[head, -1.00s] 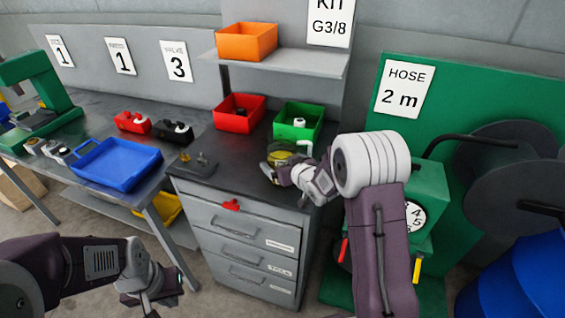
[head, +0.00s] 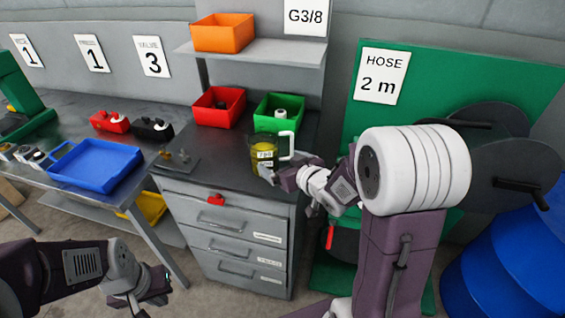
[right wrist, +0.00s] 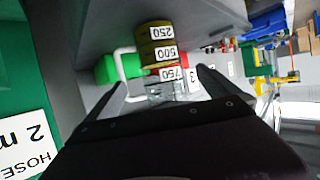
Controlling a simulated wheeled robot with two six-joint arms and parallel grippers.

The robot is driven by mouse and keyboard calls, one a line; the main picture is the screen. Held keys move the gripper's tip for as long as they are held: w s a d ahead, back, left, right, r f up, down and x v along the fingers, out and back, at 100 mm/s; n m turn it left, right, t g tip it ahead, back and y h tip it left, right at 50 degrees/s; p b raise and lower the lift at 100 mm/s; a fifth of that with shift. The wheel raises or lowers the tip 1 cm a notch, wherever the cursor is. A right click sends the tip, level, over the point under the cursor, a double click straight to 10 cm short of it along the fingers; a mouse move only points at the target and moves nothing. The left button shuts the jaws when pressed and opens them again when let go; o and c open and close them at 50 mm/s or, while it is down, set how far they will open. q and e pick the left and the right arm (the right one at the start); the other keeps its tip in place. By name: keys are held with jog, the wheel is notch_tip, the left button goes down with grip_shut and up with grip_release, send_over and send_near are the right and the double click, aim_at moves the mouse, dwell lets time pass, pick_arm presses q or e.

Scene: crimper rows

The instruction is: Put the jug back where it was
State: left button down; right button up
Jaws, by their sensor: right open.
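The jug (head: 264,152) is clear, with yellow liquid and a white handle on its right. It stands upright on the dark top of the drawer cabinet (head: 222,160). The jug (right wrist: 157,45) also shows in the right wrist view, with labels 250, 500 and 750, beyond the fingertips. My right gripper (head: 268,177) is open, at the near side of the jug; in the right wrist view its fingers (right wrist: 160,82) are spread with nothing held between them. My left gripper (head: 158,292) is low at the left, away from the jug; its finger opening is unclear.
A green bin (head: 278,112) stands just behind the jug and a red bin (head: 218,107) behind left. Small metal fittings (head: 178,157) lie at the cabinet's left. A shelf (head: 250,52) with an orange bin is above. A blue tray (head: 95,165) is on the left bench.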

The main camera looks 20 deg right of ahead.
jog(key=s+d+f+m+g+h, duration=0.2)
jog(key=s+f+g+h, duration=0.1)
jog(key=s+f+g, duration=0.4)
jog(key=s+a+f+g, duration=0.2)
jog(key=s, duration=0.5)
jog(key=s+a+f+g, duration=0.2)
jog(key=s+f+g, duration=0.1)
jog(key=s, duration=0.4)
jog(key=shift+s+y, duration=0.15)
jog(key=shift+y, duration=0.15)
